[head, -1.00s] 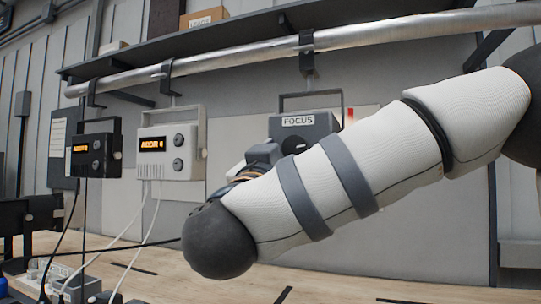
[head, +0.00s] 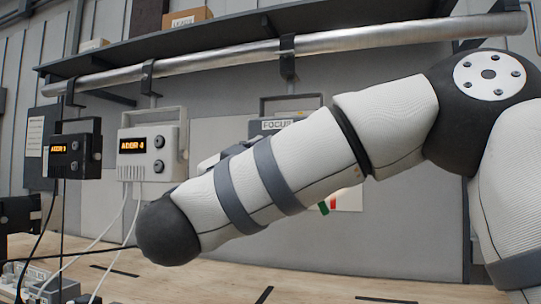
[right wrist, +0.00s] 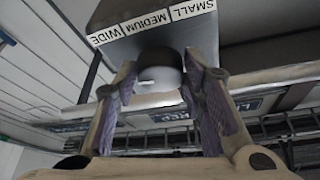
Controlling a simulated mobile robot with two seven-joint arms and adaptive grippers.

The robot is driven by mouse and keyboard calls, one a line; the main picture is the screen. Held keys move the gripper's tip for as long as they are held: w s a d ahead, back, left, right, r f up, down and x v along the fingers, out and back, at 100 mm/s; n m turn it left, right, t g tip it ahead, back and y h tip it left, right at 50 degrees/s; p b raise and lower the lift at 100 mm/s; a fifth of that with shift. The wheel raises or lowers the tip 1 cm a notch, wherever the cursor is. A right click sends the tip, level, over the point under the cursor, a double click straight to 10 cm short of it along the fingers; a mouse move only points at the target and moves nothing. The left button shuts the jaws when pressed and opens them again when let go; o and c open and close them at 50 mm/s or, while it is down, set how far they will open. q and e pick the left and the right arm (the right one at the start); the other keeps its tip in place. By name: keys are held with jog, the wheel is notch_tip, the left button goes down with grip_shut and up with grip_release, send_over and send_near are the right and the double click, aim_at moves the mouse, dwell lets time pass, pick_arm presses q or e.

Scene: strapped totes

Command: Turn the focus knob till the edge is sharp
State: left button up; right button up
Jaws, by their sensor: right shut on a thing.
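A grey box labelled FOCUS (head: 278,125) hangs from the rail in the head view, mostly hidden behind my right arm. In the right wrist view a grey housing (right wrist: 125,15) carries a strip reading SMALL, MEDIUM, WIDE, upside down. A dark round knob (right wrist: 160,60) with a white mark sticks out below the strip. My right gripper (right wrist: 160,78) is shut on this knob, one finger on each side. The gripper is hidden in the head view. A pale panel (head: 347,198) with red and green marks shows below my arm. My left gripper is not in view.
A metal rail (head: 200,65) runs below a dark shelf. The bench (head: 330,285) is clear at the front middle.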

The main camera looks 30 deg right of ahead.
jog(key=shift+r, duration=0.1)
jog(key=o, duration=1.2)
jog(key=shift+c, duration=0.2)
jog(key=v, duration=1.2)
